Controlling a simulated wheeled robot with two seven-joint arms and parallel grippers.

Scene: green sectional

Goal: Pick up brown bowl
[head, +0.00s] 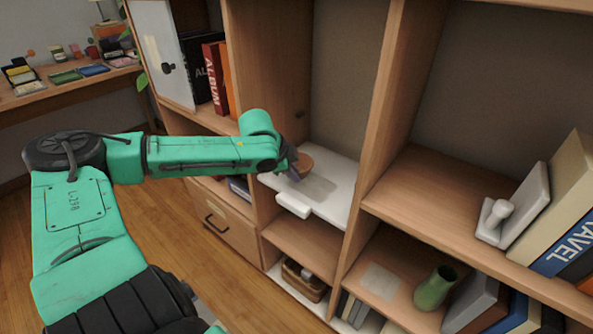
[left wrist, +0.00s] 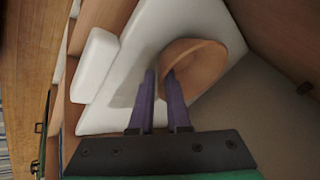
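The brown bowl (head: 306,163) is over a white board (head: 335,180) in the middle compartment of the shelf unit. In the left wrist view, the bowl (left wrist: 200,65) shows at the fingertips, with the white board (left wrist: 145,50) behind it. My left gripper (head: 294,170) reaches into the compartment at the bowl's near side. Its two purple fingers (left wrist: 159,75) are close together, with a narrow gap, and the bowl's edge sits between their tips. Whether the bowl touches the board is hard to tell. My right gripper is not in view.
A white block-like piece (head: 294,205) is at the board's front edge. Wooden uprights (head: 385,100) bound the compartment. Books (head: 215,75) stand to the left. A green vase (head: 435,288) and a white bookend (head: 515,210) are to the right. A basket (head: 303,280) sits below.

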